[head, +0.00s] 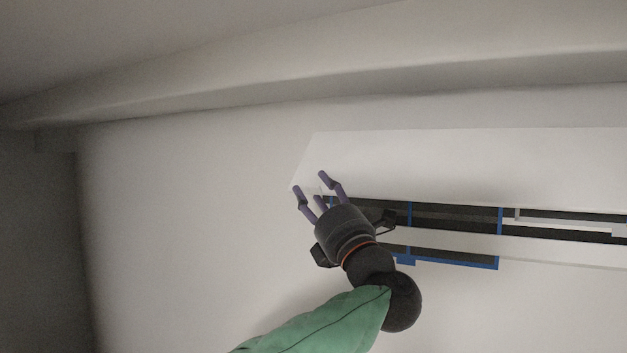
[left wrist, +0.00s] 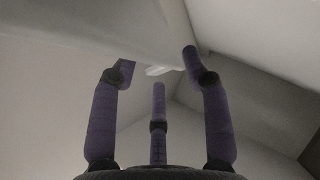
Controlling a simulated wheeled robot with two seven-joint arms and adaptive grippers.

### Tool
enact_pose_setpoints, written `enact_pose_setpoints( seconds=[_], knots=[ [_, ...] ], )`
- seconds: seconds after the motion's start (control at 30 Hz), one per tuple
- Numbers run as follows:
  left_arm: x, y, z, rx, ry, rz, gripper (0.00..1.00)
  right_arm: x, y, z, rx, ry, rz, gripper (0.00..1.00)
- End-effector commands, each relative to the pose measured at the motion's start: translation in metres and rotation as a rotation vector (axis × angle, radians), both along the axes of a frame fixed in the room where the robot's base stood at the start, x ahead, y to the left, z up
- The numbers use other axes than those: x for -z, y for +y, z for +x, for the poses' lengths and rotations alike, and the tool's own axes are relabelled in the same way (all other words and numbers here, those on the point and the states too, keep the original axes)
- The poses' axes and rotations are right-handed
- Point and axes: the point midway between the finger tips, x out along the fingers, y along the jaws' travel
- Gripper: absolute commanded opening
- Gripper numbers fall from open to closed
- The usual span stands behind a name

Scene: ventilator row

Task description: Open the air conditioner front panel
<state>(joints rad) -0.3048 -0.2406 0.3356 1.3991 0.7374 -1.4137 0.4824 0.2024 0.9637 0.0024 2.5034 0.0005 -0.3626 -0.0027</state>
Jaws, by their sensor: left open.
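The air conditioner's white front panel (head: 470,165) is swung up from the body, and dark filters with blue frames (head: 455,217) show below its lower edge. My left gripper (head: 311,181) is open, with its purple fingers at the panel's lower left corner. I cannot tell whether the fingers touch it. In the left wrist view, the fingers of my left gripper (left wrist: 157,68) point up, spread and empty, with a pale surface, seemingly the panel (left wrist: 100,25), above them. My right gripper is not in view.
The air conditioner hangs on a plain pale wall (head: 190,220). A ceiling ledge (head: 330,75) runs above the unit. The wall to the left of the unit is clear. A darker wall (head: 40,240) stands at the far left.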

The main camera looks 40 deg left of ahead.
Motion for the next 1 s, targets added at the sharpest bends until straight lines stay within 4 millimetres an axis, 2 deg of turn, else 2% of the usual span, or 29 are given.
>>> enact_pose_setpoints(
  seconds=[0.17, 0.47, 0.53, 0.63, 0.67, 0.87, 1.0],
  knots=[
    [-0.007, 0.011, 0.003, -0.002, 0.0, 0.0, 0.47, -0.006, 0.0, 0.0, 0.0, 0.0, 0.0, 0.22],
    [-0.007, 0.013, 0.004, 0.001, 0.0, 0.001, 0.47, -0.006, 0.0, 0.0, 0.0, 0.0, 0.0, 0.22],
    [-0.007, 0.012, 0.004, 0.001, 0.0, 0.001, 0.33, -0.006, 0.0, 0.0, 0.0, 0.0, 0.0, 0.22],
    [-0.007, 0.012, 0.004, 0.001, 0.0, 0.001, 0.05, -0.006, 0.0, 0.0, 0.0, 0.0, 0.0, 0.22],
    [-0.007, 0.012, 0.004, 0.001, 0.0, 0.001, 0.0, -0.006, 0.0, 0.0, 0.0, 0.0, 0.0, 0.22],
    [-0.008, 0.012, 0.003, 0.0, -0.002, 0.001, 0.0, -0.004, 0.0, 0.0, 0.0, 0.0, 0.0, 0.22],
    [-0.016, 0.01, -0.004, 0.002, -0.008, 0.002, 0.0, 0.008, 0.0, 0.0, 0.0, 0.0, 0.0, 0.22]
  ],
)
